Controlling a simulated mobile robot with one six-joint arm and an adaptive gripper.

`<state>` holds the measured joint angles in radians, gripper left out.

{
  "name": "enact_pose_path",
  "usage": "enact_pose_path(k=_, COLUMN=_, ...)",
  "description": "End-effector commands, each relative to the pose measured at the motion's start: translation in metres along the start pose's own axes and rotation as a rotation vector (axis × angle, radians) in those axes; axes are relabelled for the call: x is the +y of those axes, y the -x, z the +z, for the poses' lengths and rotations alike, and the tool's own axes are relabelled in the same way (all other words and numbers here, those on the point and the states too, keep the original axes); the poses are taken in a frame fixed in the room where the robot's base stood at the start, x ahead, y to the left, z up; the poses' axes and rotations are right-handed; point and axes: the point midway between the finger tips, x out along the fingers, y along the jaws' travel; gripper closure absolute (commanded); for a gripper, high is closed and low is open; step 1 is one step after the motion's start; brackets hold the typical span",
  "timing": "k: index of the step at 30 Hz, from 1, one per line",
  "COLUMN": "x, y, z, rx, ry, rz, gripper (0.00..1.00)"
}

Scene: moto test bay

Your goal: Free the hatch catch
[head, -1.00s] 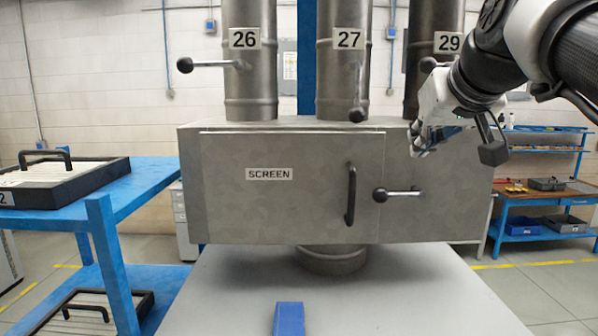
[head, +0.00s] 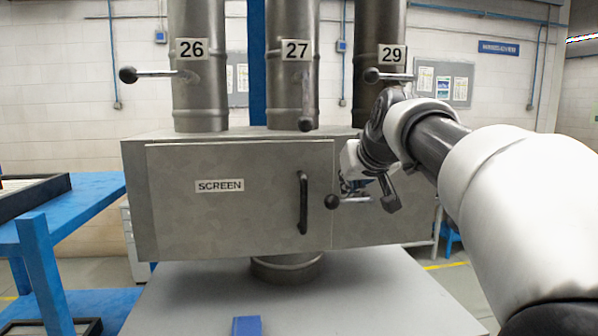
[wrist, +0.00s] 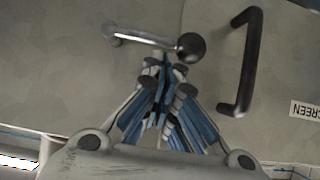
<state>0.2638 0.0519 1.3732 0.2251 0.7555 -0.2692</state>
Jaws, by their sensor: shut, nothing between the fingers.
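The hatch (head: 235,220) is a grey metal door marked SCREEN on the front of a box, and it looks closed. Its black bar handle (head: 303,203) stands upright near the door's right edge and shows in the wrist view (wrist: 242,62). The catch (head: 350,199) is a short metal lever right of the handle. It lies level, its black knob (head: 331,201) pointing left over the door's edge. The catch also shows in the wrist view (wrist: 148,38). My gripper (wrist: 163,68) is shut and empty, its tips close beside the lever; contact cannot be told.
Above the box stand pipes 26 (head: 199,90), 27 (head: 292,85) and 29 (head: 380,85), each with a knobbed lever. The levers on 26 and 29 lie level; the one on 27 hangs down. A blue block (head: 246,326) lies on the grey tabletop (head: 370,300). A blue bench (head: 85,195) stands left.

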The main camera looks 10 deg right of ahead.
Motion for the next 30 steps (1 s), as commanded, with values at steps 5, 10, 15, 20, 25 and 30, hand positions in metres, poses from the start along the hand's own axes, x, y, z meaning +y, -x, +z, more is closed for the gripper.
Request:
enact_pose_path(k=5, x=-0.0002, y=-0.0025, z=0.0024, rx=0.001, ry=0.0, rz=0.0, gripper=1.0)
enact_pose_path(k=10, x=-0.0001, y=-0.0024, z=0.0023, rx=0.001, ry=0.0, rz=0.0, gripper=1.0)
enact_pose_path(k=15, x=-0.0001, y=-0.0027, z=0.0029, rx=0.0, ry=0.007, rz=0.004, gripper=1.0)
enact_pose_path(k=20, x=-0.0001, y=-0.0042, z=0.0054, rx=0.0, ry=0.037, rz=0.023, gripper=1.0)
enact_pose_path(k=25, x=0.0002, y=-0.0049, z=0.0063, rx=0.0, ry=0.056, rz=0.036, gripper=1.0)
enact_pose_path(k=30, x=0.0007, y=-0.006, z=0.0078, rx=0.0, ry=0.078, rz=0.051, gripper=1.0)
